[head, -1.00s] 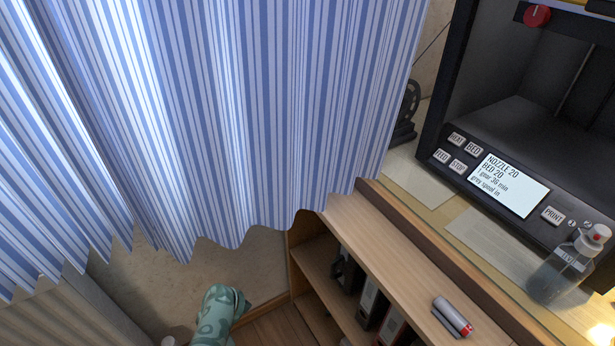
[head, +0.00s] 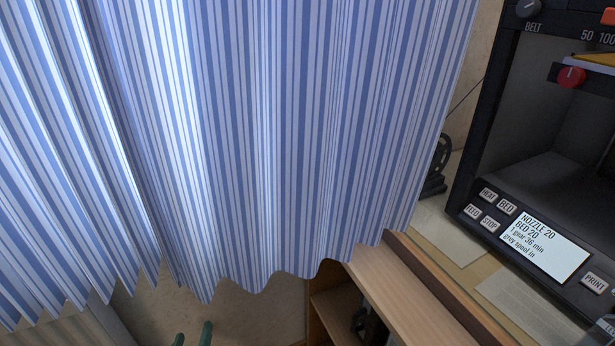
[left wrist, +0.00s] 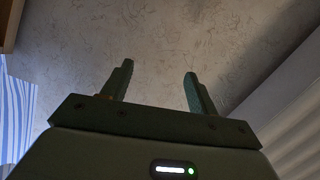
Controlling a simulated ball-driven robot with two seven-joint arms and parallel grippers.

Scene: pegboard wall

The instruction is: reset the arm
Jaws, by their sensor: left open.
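My left gripper (head: 193,337) shows only as two dark green fingertips at the bottom edge of the head view, in front of the plain wall below the curtain. In the left wrist view, the left gripper (left wrist: 158,76) has its two fingers well apart, with nothing between them. The textured wall (left wrist: 185,35) fills the view beyond the fingers. The rest of the left arm is hidden below the head view. My right gripper is in neither view.
A blue-and-white striped curtain (head: 260,130) hangs across the left and middle. A wooden shelf unit (head: 390,285) stands at the lower right. A black printer (head: 480,150) with a lit display (head: 545,248) stands at the right. A ribbed pale surface (left wrist: 290,125) lies right of the left gripper.

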